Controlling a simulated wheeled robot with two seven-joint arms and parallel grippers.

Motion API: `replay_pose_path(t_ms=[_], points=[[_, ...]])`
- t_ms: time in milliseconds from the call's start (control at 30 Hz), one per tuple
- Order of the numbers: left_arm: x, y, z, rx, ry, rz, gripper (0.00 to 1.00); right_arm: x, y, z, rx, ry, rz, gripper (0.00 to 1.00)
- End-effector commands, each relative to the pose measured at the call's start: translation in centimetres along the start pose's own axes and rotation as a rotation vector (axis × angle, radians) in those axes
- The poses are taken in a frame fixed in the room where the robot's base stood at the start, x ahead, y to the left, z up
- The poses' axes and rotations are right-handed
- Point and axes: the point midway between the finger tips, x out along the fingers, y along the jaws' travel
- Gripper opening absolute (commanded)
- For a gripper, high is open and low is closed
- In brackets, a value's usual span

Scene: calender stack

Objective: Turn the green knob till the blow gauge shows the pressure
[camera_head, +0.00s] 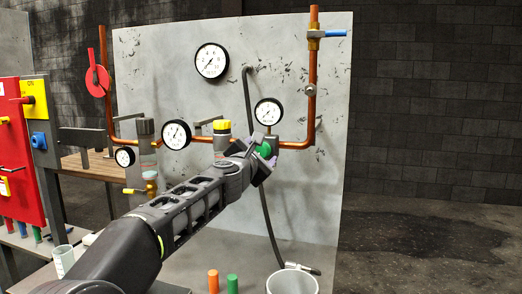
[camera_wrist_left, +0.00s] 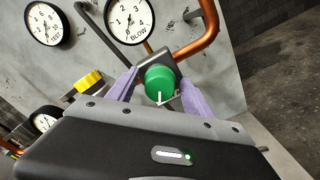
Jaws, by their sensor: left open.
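The green knob (camera_head: 264,150) sits on the copper pipe below the blow gauge (camera_head: 268,111). In the left wrist view the knob (camera_wrist_left: 160,84) has a white pointer mark near its lower edge, and the gauge (camera_wrist_left: 129,19) reads "BLOW"; its needle is too small to read surely. My left gripper (camera_head: 262,160) is at the knob. Its two purple fingers stand open on either side of the knob in the wrist view (camera_wrist_left: 158,92). I cannot tell whether they touch it. My right gripper is not in view.
The grey panel also carries a test gauge (camera_head: 212,62), a yellow knob (camera_head: 221,127), a blue-handled valve (camera_head: 334,33) and a hanging hose (camera_head: 267,220). A white bucket (camera_head: 292,282) stands below. A red board (camera_head: 30,150) is at left.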

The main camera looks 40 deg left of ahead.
Motion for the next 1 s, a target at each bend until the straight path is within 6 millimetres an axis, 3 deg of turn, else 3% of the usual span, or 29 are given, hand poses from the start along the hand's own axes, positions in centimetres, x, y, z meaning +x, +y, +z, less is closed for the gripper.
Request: replay_pose_path(t_ms=[233,900,1000], points=[[0.06,0.01,-0.03,0.0,0.0,0.001,0.59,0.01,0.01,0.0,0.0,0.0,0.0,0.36],[0.04,-0.01,-0.03,0.0,0.0,0.0,0.04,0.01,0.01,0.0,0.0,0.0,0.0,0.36],[0.04,-0.02,-0.03,0.0,0.0,0.0,0.0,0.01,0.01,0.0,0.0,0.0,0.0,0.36]])
